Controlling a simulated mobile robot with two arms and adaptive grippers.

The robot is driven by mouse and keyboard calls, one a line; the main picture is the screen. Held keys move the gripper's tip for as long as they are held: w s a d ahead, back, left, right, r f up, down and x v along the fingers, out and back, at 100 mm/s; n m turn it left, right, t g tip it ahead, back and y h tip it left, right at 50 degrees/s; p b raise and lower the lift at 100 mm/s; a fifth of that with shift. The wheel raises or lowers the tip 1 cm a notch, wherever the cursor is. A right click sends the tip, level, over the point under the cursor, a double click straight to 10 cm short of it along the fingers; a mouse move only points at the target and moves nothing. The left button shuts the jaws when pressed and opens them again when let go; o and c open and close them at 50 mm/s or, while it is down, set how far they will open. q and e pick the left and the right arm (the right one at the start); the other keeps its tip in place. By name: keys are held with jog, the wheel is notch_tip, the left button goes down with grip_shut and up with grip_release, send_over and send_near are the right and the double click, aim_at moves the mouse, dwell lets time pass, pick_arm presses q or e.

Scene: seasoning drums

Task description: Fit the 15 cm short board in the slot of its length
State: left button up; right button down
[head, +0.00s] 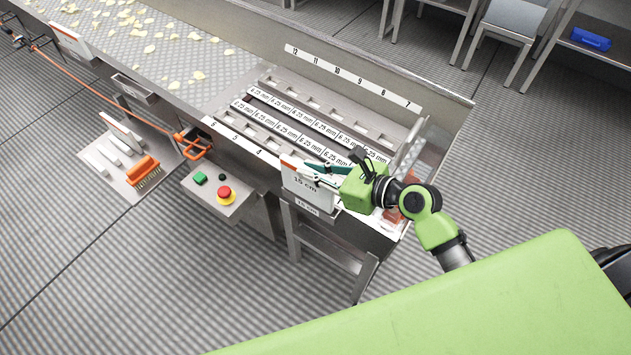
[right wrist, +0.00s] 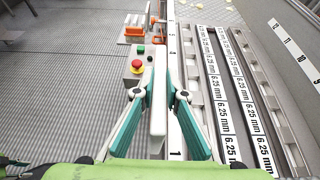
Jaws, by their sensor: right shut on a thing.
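The short board (head: 303,190) is a white plate marked 15 cm, with an orange mark at its upper left. It stands roughly upright at the near side of the machine. It shows edge-on in the right wrist view (right wrist: 157,112). My right gripper (head: 321,175) is shut on its upper part; its teal fingers (right wrist: 160,94) lie either side. Directly below the board is a slot holder with a 15 cm label (head: 307,206). The board's lower edge is near it, but I cannot tell how deep it sits. My left gripper is not in view.
Another board (head: 70,41) stands farther up the line, near an empty-looking holder (head: 133,88). A control box with a red button (head: 226,195) is left of the board.

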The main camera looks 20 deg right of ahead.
jog(key=f, duration=0.2)
jog(key=f+b, duration=0.1)
jog(key=f, duration=0.1)
jog(key=shift+d, duration=0.4)
jog(key=shift+r, duration=0.1)
jog(key=c, duration=2)
grip_release()
jog(key=shift+c, duration=0.2)
jog(key=v, duration=1.2)
jog(key=shift+a, duration=0.1)
